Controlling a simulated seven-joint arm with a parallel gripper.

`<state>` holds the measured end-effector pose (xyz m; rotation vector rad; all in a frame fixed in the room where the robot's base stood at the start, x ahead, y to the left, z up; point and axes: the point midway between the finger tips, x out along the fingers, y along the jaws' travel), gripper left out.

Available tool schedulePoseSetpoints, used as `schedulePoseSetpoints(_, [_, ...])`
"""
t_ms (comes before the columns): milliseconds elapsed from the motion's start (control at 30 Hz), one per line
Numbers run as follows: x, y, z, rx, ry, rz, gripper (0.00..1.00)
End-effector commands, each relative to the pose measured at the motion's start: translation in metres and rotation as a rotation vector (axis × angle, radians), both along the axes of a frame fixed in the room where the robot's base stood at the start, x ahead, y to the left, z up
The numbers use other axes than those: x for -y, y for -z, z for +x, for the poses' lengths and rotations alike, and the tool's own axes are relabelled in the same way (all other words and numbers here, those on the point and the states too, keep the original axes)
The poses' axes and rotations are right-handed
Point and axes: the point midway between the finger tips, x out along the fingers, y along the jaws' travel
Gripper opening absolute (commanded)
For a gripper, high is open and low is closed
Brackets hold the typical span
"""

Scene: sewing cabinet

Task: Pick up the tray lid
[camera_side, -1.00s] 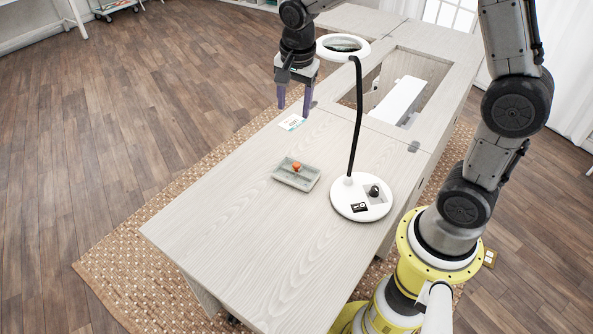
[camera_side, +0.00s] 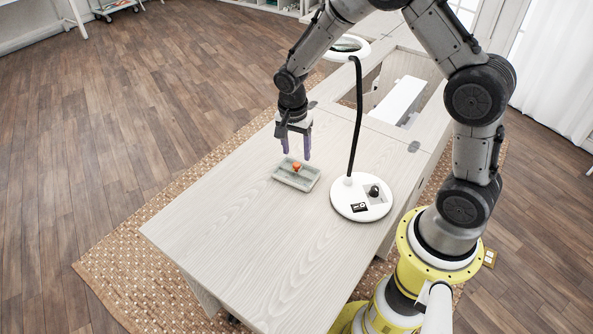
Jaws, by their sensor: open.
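A small grey tray (camera_side: 284,181) lies on the light wood table, left of the lamp base. An orange knob (camera_side: 297,166) stands up from its middle, and looks like the handle of the tray lid (camera_side: 305,177). I cannot clearly tell lid from tray at this size. My gripper (camera_side: 296,156) points down with its two purple fingers apart. The fingertips are just above and behind the orange knob. Nothing is seen between the fingers.
A magnifier lamp has a round white base (camera_side: 345,205) right of the tray and a tall black stem (camera_side: 358,120). Its white ring head is partly behind my arm. The table (camera_side: 240,245) is clear in front of the tray. A rectangular opening lies farther back.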

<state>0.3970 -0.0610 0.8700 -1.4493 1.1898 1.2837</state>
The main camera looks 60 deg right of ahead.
Motion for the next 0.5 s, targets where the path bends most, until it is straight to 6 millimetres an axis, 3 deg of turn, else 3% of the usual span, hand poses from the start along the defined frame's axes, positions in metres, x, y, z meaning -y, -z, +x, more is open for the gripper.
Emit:
schedulePoseSetpoints(233, [0.001,0.036,0.001,-0.004,0.000,0.000,0.61])
schedulePoseSetpoints(500, [0.003,0.046,0.002,0.000,-0.001,0.000,0.61])
